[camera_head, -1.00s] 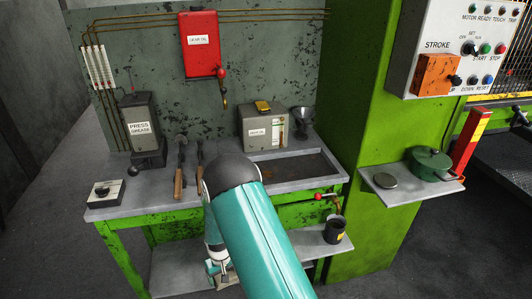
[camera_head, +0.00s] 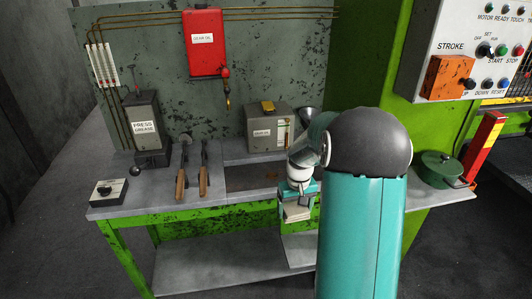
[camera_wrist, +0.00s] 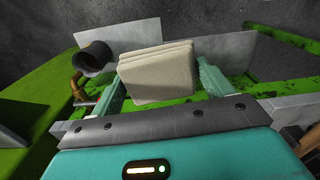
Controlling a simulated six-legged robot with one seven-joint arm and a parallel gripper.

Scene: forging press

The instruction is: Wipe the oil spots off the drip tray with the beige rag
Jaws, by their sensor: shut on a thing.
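The beige rag (camera_wrist: 158,72) is a folded block held between the two teal fingers of my gripper (camera_wrist: 162,84) in the wrist view. In the head view, my gripper (camera_head: 297,186) points down with the rag (camera_head: 297,212) below it, in front of the bench's front edge, near the tray's right end. The drip tray (camera_head: 245,179) is a dark recessed pan in the grey bench top. My arm hides its right part. Its floor looks dark brown; separate oil spots are hard to make out.
Two wooden-handled tools (camera_head: 191,180) lie left of the tray. The grey oil box (camera_head: 267,128) and a funnel (camera_head: 308,118) stand behind it. A dark cup (camera_wrist: 92,58) is left of the rag in the wrist view. The lower shelf (camera_head: 215,262) looks clear.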

